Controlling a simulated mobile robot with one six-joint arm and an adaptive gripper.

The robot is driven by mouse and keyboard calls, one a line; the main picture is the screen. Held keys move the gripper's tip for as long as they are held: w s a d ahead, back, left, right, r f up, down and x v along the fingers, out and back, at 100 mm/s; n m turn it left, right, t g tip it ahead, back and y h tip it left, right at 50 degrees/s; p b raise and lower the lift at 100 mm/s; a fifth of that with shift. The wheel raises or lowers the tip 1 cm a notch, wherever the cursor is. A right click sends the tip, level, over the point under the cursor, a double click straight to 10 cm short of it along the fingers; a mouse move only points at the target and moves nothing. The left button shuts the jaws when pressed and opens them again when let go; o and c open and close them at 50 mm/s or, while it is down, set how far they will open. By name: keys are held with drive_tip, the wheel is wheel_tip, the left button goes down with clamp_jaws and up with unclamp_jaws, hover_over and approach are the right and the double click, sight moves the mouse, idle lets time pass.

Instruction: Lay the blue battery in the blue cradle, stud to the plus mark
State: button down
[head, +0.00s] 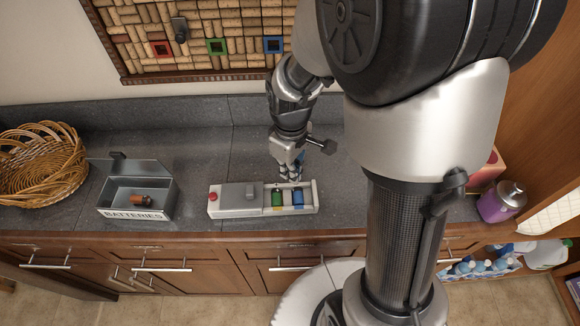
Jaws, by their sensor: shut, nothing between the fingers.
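A long pale device (230,209) with a grey cover and a red button lies on the counter. In the open bay at its right end are a green piece (278,199) and a blue piece (297,197), side by side. I cannot tell whether the blue piece is the blue battery in its cradle or the bare cradle. The stud and plus mark are too small to make out. My gripper (290,172) points down just behind and above this bay, shut and empty. A grey open box (137,214) marked BATTERIES holds a brown-orange cylinder (142,198).
A wicker basket (40,165) stands at the far left. A cork board (200,35) with red, green and blue frames hangs behind. A purple jar (502,203) stands at the right. Bottles (478,267) are low at the right. The counter between box and device is clear.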

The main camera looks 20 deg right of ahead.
drive_tip(key=shift+f+b, duration=1.2)
drive_tip(key=shift+f, duration=0.65)
drive_tip(key=shift+r, duration=0.1)
wheel_tip(320, 180, up, 3)
drive_tip(key=p, duration=0.2)
drive_tip(key=shift+p, duration=0.35)
wheel_tip(320, 180, up, 11)
drive_tip(key=s+r+m+t, duration=0.2)
drive_tip(key=s+r+m, duration=0.1)
drive_tip(key=s, duration=0.4)
drive_tip(key=s+r+m+t, duration=0.2)
drive_tip(key=s+r+m, duration=0.1)
drive_tip(key=s, duration=0.5)
drive_tip(key=shift+a+r+m+t, duration=0.3)
drive_tip(key=shift+a+r+m, duration=0.1)
drive_tip(key=shift+m, duration=0.1)
drive_tip(key=shift+s, duration=0.1)
